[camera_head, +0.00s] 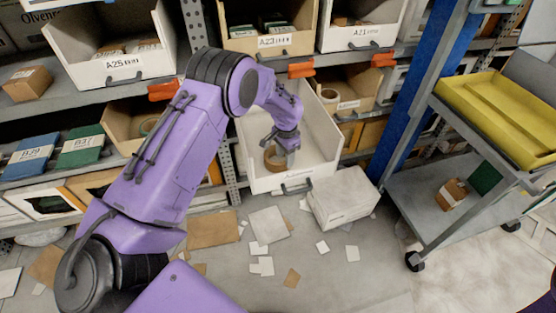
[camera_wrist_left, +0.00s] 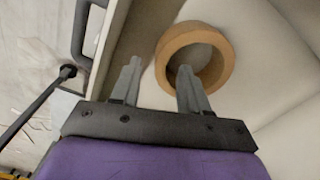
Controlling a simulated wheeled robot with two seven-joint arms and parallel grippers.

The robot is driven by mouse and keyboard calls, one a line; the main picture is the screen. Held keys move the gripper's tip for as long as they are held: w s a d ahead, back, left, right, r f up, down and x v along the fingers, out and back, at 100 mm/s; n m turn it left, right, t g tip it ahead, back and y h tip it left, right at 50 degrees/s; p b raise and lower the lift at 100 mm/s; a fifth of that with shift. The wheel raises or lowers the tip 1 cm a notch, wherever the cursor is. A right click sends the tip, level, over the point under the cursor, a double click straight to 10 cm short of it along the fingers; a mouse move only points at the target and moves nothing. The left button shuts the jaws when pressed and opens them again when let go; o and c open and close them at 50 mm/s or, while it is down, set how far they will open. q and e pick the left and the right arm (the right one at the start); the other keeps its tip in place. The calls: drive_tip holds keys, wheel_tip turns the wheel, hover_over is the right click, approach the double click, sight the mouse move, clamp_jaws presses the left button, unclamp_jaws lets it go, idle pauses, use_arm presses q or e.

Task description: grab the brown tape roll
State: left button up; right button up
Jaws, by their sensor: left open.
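The brown tape roll (camera_head: 272,160) lies in a white open bin (camera_head: 318,170) on the lower shelf, partly hidden by my left gripper (camera_head: 286,148). In the left wrist view the tape roll (camera_wrist_left: 163,58) is a tan ring on the pale bin floor. My left gripper (camera_wrist_left: 158,70) is open there. Its right fingertip overlaps the ring's hole, and its left fingertip is outside the ring, so the near-left wall appears between them. I cannot tell how far the fingers reach down, or whether they touch it. My right gripper is out of view.
The bin's front wall has a dark handle (camera_wrist_left: 82,32). A white box (camera_head: 343,198) stands on the floor in front of the bin, among scattered cardboard and papers.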

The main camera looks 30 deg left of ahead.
sight(284, 163)
use_arm(q)
wheel_tip(284, 163, down, 4)
drive_tip(key=shift+a+f, duration=0.15)
clamp_jaws()
